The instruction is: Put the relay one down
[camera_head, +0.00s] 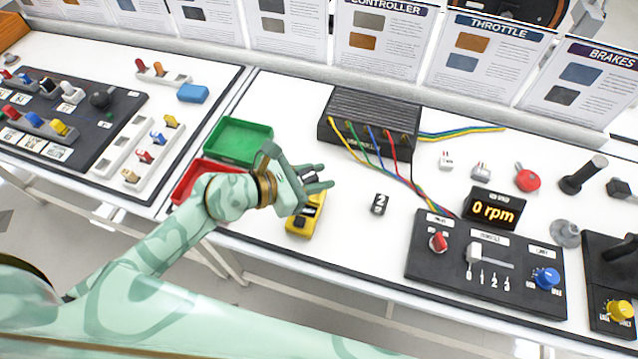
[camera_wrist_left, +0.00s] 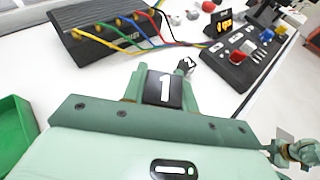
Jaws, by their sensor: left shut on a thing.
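My left gripper (camera_head: 318,181) is shut on a dark block, relay one (camera_wrist_left: 165,88), whose white "1" faces the left wrist camera. In the head view the fingers mostly hide this relay, held above the white table beside the yellow device (camera_head: 303,222). I cannot tell whether it touches anything below. A second dark block, relay two (camera_head: 379,204), marked "2", stands on the table to the right of the gripper. It shows just beyond relay one in the left wrist view (camera_wrist_left: 186,66). A green part at the right edge of that view may be my right arm; its jaws are unclear.
A black controller box (camera_head: 370,122) with coloured cables stands behind. A green bin (camera_head: 238,139) and a red bin (camera_head: 195,178) are left of the gripper. A control panel (camera_head: 480,270) and an rpm display (camera_head: 492,210) are at right. Bare table surrounds relay two.

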